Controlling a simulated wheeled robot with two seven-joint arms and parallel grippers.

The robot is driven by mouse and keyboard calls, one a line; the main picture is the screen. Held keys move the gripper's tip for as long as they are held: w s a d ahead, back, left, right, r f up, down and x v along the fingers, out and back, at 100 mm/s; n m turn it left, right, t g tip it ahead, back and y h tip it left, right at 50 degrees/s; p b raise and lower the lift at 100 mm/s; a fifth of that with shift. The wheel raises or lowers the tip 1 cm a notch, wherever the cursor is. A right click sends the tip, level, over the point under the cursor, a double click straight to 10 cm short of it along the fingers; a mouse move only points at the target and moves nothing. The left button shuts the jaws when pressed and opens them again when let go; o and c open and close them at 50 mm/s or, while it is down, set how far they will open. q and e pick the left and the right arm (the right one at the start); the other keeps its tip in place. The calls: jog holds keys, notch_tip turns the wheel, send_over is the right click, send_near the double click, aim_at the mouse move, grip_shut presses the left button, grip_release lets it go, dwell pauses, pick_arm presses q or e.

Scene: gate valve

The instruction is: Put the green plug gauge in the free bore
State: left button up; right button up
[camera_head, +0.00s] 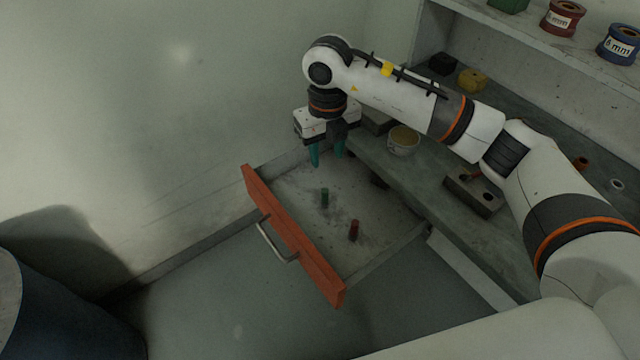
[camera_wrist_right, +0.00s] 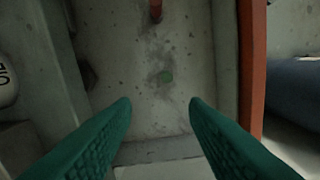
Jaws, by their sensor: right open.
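The green plug gauge (camera_head: 324,197) stands upright in the open drawer (camera_head: 290,180). In the right wrist view its round green top (camera_wrist_right: 165,77) shows beyond the fingertips. My right gripper (camera_head: 327,160) is open and empty, above the far end of the drawer. Its green fingers (camera_wrist_right: 160,103) point down, apart from the gauge. A dark block (camera_head: 473,195) lies on the bench; a red plug appears to stand in it, and a dark hole shows near its right end. The arm hides part of the bench. My left gripper is not in view.
A red plug gauge (camera_head: 354,230) stands in the drawer near the green one; it shows in the wrist view (camera_wrist_right: 156,10). The drawer has an orange front (camera_head: 300,240) with a handle.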

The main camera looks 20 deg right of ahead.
send_over(325, 190)
notch_tip(325, 190, down, 5)
notch_tip(325, 190, down, 5)
jog(key=shift+s+r+p, duration=0.1)
jog(key=shift+p, duration=1.05)
jog(key=shift+f, duration=0.6)
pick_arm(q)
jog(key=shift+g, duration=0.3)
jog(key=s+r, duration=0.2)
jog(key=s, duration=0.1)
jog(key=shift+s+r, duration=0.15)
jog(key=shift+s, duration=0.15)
pick_arm(e)
grip_shut()
